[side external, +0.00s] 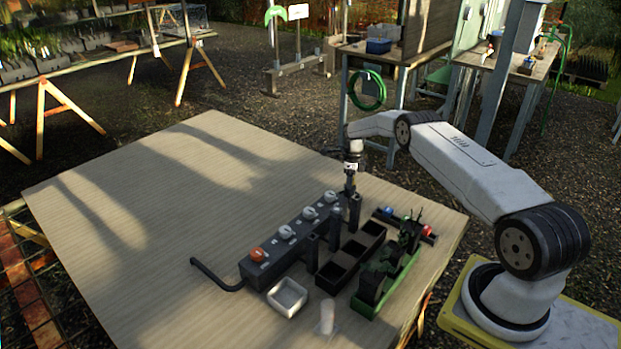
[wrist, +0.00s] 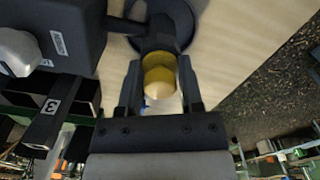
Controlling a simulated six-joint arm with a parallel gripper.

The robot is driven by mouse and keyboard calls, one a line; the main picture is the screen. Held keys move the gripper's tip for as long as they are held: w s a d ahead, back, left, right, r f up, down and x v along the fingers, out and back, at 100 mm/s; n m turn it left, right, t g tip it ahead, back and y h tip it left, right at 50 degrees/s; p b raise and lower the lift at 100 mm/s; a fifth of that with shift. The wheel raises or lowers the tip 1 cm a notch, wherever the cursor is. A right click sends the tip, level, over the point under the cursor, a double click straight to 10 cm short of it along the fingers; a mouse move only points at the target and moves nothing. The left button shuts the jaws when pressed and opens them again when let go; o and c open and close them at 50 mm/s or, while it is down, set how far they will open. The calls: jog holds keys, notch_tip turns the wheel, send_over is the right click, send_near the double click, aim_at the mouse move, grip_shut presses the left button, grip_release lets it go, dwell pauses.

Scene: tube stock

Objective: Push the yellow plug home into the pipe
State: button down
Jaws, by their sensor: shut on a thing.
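The yellow plug (wrist: 159,80) sits between the two fingers of my gripper (wrist: 159,90) in the wrist view. My gripper is shut on it. The dark pipe (wrist: 153,36) lies right beyond the plug, with a round dark ring around it. The plug is at or against the pipe's end; I cannot tell how deep it sits. In the side view my gripper (side external: 351,190) points down at the far end of the dark valve box (side external: 262,274). The plug is too small or hidden to make out there.
Upright dark posts (side external: 312,252), black bins (side external: 333,274) and a green rack (side external: 397,285) stand close by on the right. A white tray (side external: 287,298) and a clear cup (side external: 327,317) stand in front. The table's left half (side external: 130,220) is clear.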

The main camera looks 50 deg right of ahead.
jog(key=shift+f, duration=0.2)
dwell(0.3)
jog(key=shift+c, duration=0.8)
grip_release()
jog(key=shift+r, duration=0.15)
jog(key=shift+r, duration=3.8)
